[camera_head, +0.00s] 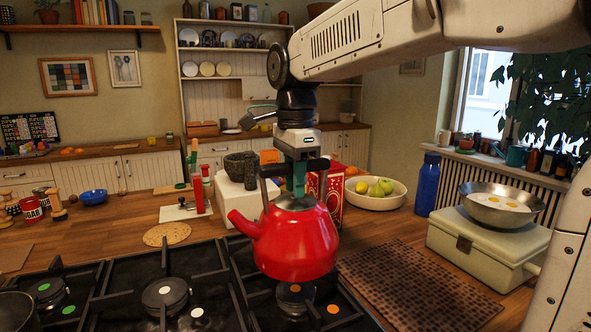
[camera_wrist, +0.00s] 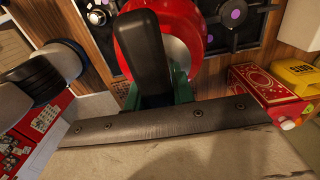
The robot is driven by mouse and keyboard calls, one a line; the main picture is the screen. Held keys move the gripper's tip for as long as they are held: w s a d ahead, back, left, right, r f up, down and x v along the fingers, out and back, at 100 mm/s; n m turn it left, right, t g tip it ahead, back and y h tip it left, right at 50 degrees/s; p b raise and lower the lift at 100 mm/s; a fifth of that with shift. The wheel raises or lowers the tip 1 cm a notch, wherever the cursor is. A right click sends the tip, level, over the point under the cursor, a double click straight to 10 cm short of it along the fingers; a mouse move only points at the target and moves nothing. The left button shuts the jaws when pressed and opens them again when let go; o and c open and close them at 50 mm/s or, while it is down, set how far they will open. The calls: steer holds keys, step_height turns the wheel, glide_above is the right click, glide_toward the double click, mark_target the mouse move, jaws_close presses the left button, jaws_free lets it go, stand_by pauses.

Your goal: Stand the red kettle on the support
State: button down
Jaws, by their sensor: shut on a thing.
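The red kettle (camera_head: 293,243) hangs upright from my gripper (camera_head: 297,180) in the head view, its spout pointing left. My gripper is shut on the kettle's handle from above. The kettle appears to be above the right part of the black gas hob (camera_head: 115,290); its base hides part of the burner and support behind it. The hob has black pan supports (camera_head: 97,293), with coloured dots in green, white and orange beside the burners. In the wrist view the red kettle (camera_wrist: 200,65) is at the top, partly hidden by a dark bar. Green finger parts (camera_wrist: 185,90) show beside it.
A brown woven mat (camera_head: 415,285) lies right of the hob. Behind are a fruit bowl (camera_head: 385,200), a blue bottle (camera_head: 428,185), a red box (camera_head: 328,195) and a mortar (camera_head: 240,167). A pan with eggs (camera_head: 500,205) stands on a pale case at right. A dark pot (camera_head: 15,310) is at the left edge.

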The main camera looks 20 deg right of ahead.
mark_target(295, 201)
steer(key=shift+f, duration=3.5)
steer(key=c, duration=1.1)
jaws_free()
